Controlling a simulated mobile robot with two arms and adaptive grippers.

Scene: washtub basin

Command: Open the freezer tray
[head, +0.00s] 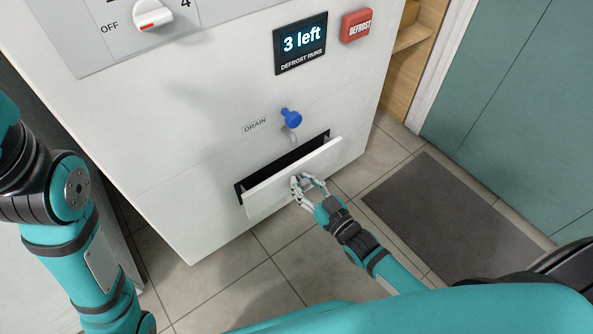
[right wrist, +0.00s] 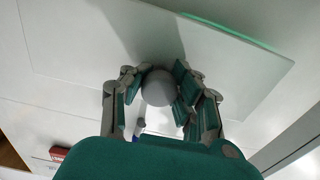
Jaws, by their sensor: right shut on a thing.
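The freezer tray (head: 265,196) is a white drawer low in the front of the white freezer (head: 200,110). It stands partly out, with a dark gap behind its front panel. My right gripper (head: 306,183) is at the front of the tray, closed on its knob. In the right wrist view the round grey knob (right wrist: 158,88) sits between the fingers of my right gripper (right wrist: 160,95), against the white tray front (right wrist: 90,40). My left arm shows at the left of the head view, but its gripper is out of view.
Above the tray are a blue drain valve (head: 291,118), a display (head: 300,43) reading "3 left" and a red defrost button (head: 356,25). A dark mat (head: 450,215) lies on the tiled floor at right, before teal doors (head: 510,90). The floor before the tray is clear.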

